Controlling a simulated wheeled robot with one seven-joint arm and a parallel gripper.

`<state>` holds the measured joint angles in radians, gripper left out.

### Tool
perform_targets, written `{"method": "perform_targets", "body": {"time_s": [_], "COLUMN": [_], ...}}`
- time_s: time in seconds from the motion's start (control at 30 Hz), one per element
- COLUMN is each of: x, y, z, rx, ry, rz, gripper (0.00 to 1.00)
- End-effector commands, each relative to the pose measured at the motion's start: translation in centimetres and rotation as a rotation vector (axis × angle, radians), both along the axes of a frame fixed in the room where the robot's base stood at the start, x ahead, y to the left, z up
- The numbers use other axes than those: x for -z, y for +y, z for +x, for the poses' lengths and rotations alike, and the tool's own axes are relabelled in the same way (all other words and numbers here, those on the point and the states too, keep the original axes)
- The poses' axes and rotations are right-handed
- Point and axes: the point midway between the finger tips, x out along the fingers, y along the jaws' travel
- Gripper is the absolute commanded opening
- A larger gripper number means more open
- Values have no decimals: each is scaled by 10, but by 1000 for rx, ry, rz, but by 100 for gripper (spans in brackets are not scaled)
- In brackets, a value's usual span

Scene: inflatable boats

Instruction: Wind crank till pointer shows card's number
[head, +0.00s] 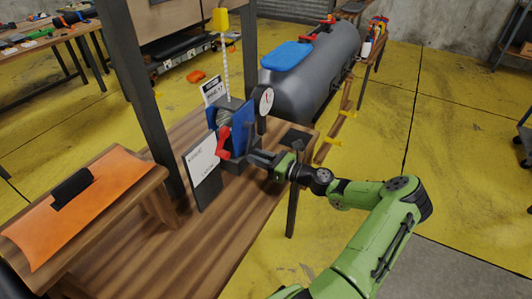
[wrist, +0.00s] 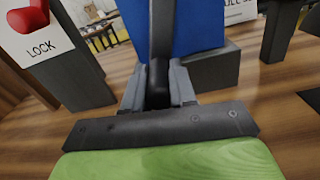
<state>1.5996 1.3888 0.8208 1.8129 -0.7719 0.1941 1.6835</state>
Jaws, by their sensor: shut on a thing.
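A winch with blue side plates (head: 240,120) stands on the wooden bench. My gripper (head: 256,158) is at its front right. In the wrist view my gripper (wrist: 158,92) is shut on a dark upright crank handle (wrist: 158,45), in front of the blue plate (wrist: 190,28). A round white dial (head: 266,101) with a red pointer stands above; its reading is too small to tell. A white card (head: 213,90) stands behind the winch; its number is not legible. A red lever (head: 223,142) is beside a board (head: 202,165) marked LOCK; the lever also shows in the wrist view (wrist: 27,15).
A yellow block (head: 220,20) is at the top of a pale line above the winch. A dark post (head: 140,95) stands left of the winch. An orange sloped panel (head: 75,205) is at the left. A grey inflatable tube (head: 320,75) lies behind.

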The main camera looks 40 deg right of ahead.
Motion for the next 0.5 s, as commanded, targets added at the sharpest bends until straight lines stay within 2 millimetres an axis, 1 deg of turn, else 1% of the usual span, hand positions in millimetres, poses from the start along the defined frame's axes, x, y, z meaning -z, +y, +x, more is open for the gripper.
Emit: {"method": "perform_targets", "body": {"time_s": [0.03,0.5], "x": [-12,-32], "y": [2,32], "z": [-3,-14], "rx": [-3,-3], "ry": [17,162], "rz": [40,455], "gripper": [0,0]}}
